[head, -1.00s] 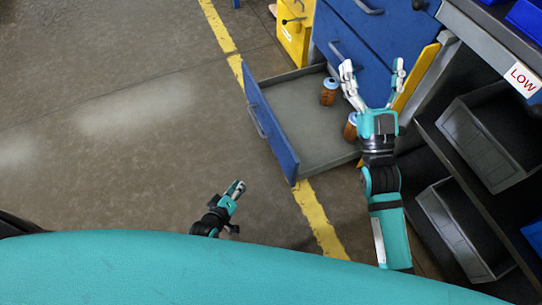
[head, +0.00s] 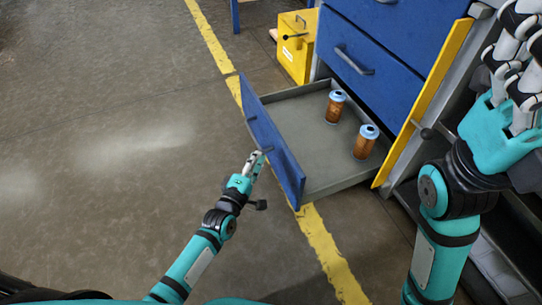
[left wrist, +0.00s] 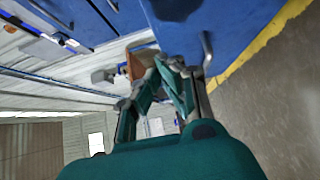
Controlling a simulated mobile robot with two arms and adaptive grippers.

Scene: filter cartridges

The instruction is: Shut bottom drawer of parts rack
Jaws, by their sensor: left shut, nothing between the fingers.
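The bottom drawer (head: 330,170) of the blue parts rack (head: 385,45) is pulled out, with its blue front panel (head: 275,150) standing over the floor. Two orange-brown cartridges with pale blue caps, one (head: 335,106) farther back and one (head: 366,142) nearer, stand upright in it. My left gripper (head: 256,160) is shut and empty, close to the panel's outer face; I cannot tell whether it touches. In the left wrist view its fingers (left wrist: 172,66) are together, near a blue panel with a handle (left wrist: 207,48). My right gripper (head: 512,60) is at the right edge, partly cropped, its opening unclear.
A yellow box (head: 297,48) stands beyond the drawer. A yellow upright panel (head: 428,95) edges the rack's near side. A yellow floor line (head: 325,250) runs under the drawer front. Open floor (head: 110,150) lies to the left.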

